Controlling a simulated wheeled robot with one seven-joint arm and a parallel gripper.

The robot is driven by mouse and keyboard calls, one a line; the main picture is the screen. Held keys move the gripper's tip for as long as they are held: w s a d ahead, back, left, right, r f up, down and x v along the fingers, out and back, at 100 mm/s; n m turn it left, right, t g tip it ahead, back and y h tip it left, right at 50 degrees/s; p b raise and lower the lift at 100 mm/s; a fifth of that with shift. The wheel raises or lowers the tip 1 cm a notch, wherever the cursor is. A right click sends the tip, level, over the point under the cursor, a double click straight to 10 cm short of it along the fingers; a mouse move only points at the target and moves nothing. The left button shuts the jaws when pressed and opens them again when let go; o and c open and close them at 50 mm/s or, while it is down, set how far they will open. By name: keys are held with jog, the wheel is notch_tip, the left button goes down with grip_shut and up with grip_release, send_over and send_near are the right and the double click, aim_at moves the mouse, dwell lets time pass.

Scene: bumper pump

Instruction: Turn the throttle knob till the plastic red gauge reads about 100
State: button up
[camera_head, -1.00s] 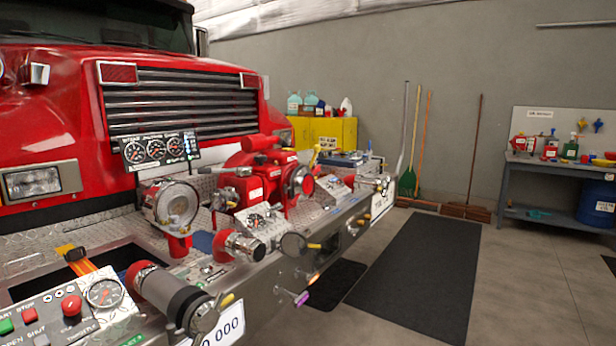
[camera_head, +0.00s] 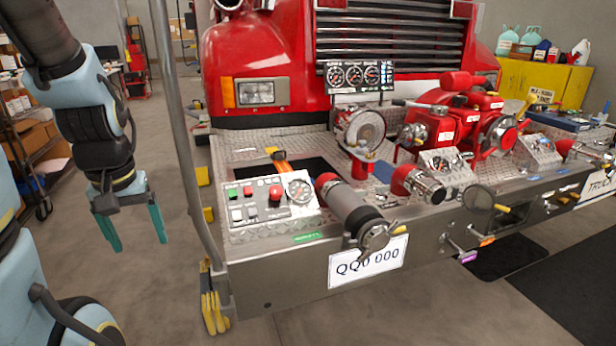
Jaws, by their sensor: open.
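A control panel (camera_head: 262,212) sits on the left end of the truck's bumper. It carries a red round knob (camera_head: 275,192), which appears to be the throttle knob, beside green and red buttons. A round dial gauge (camera_head: 299,190) is at the panel's right end; its reading is too small to tell. Three more gauges (camera_head: 354,75) sit on a black board behind. I cannot tell which gauge is the red plastic one. My gripper (camera_head: 138,245) hangs at the left with its teal fingers pointing down, open and empty, well left of the panel and apart from it.
A grey upright pole (camera_head: 180,140) stands at the bumper's left corner, between my gripper and the panel. A capped grey pipe (camera_head: 350,210) juts out right of the panel. A red pump (camera_head: 455,120) stands further right. Shelves with boxes (camera_head: 40,140) stand behind my arm.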

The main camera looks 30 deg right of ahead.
jog(key=w+d+f+b, duration=0.2)
jog(key=w+d+b, duration=0.1)
jog(key=w+d, duration=0.9)
jog(key=n+t+b, duration=0.2)
jog(key=t, duration=0.1)
send_near(276, 190)
jog(key=p+x, duration=0.3)
jog(key=x, duration=0.6)
jog(key=shift+w+f, duration=0.1)
jog(key=shift+f, duration=0.05)
jog(key=shift+c, duration=0.2)
grip_shut()
